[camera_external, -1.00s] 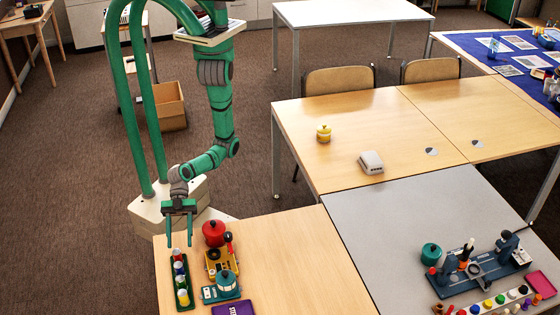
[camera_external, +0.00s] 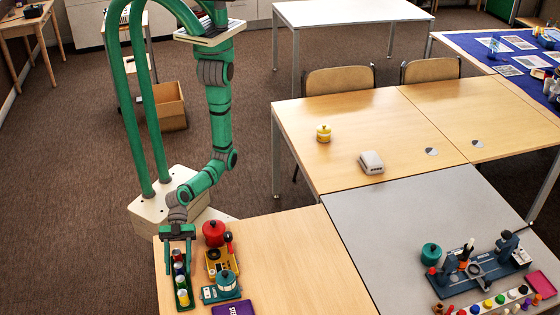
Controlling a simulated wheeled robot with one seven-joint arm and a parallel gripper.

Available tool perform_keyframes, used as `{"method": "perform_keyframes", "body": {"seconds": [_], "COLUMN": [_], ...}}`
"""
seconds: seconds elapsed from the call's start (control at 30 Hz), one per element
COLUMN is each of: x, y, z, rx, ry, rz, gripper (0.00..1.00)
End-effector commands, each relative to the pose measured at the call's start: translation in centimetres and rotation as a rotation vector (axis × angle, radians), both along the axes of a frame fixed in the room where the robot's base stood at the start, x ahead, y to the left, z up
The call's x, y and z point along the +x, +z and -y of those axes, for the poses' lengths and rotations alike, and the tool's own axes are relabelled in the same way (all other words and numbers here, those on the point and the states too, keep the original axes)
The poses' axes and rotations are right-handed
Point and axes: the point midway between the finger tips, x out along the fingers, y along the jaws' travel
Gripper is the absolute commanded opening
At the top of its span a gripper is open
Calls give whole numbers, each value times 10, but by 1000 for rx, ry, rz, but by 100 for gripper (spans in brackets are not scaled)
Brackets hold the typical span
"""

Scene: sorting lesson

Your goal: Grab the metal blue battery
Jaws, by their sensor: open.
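A green tray (camera_external: 190,303) at the left of the near wooden table holds a row of several small upright cylinders that look like batteries. One with a dark blue body (camera_external: 179,269) stands towards the rear of the row, partly hidden. A yellow-bodied one (camera_external: 183,298) is at the front. My gripper (camera_external: 178,268) points down over the rear part of the tray. Its jaws are open, with one finger on each side of the row around the rear cylinders. The view is too small to tell whether a finger touches anything.
Close to the tray's right stand a red pot (camera_external: 214,232), a yellow device (camera_external: 219,262) and a teal lidded pot (camera_external: 226,281). A purple flat item (camera_external: 234,308) lies at the front. The wooden table (camera_external: 300,260) is clear further right.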

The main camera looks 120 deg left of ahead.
Motion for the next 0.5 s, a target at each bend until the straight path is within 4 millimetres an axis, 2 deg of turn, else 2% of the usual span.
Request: {"method": "perform_keyframes", "body": {"seconds": [0.13, 0.3, 0.33, 0.5], "x": [0, 0, 0, 0], "y": [0, 0, 0, 0], "z": [0, 0, 0, 0], "rx": [0, 1, 1, 0], "ry": [0, 0, 0, 0], "rz": [0, -1, -1, 0], "gripper": [45, 4, 0, 0]}}
